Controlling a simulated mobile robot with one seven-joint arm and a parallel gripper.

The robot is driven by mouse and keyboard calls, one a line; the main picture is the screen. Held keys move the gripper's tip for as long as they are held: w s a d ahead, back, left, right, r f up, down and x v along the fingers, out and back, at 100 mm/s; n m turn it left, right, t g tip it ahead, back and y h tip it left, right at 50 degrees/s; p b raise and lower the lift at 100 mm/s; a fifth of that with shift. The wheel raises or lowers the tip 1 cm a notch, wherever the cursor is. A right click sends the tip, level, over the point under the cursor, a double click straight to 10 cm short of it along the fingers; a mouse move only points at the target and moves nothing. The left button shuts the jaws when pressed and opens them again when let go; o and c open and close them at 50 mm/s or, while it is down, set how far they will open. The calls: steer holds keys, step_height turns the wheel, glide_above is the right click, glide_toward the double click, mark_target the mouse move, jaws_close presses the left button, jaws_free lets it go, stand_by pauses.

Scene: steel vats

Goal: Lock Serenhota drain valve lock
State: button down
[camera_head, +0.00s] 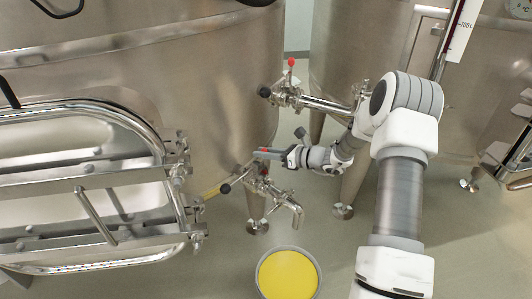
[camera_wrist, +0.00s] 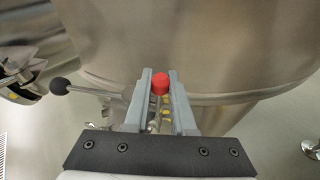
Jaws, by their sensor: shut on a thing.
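The drain valve (camera_head: 262,183) sits low on the left steel vat, with a spout bending down to the right. Its lever ends in a black ball (camera_head: 225,188), which also shows at left in the wrist view (camera_wrist: 59,86). A small red knob, the lock (camera_wrist: 160,84), stands between the fingers of my gripper (camera_wrist: 160,78). In the head view, my gripper (camera_head: 265,154) reaches in from the right just above the valve, shut on the red knob. The fingers hide most of the lock's stem. No name is readable on the vat.
A second valve (camera_head: 290,96) with its own red knob (camera_head: 291,62) and black ball is above, close to my arm. A bucket with yellow contents (camera_head: 288,275) stands on the floor below. An open hatch with a metal frame (camera_head: 90,190) is at left.

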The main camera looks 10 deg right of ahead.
steer(key=shift+s+a+n+h+b, duration=0.2)
steer(key=shift+n+h+b, duration=0.1)
steer(key=shift+n, duration=0.3)
steer(key=c, duration=0.8)
jaws_free()
steer(key=shift+o, duration=0.2)
steer(key=p+v, duration=0.3)
steer(key=v, duration=1.4)
steer(key=shift+s, duration=0.25)
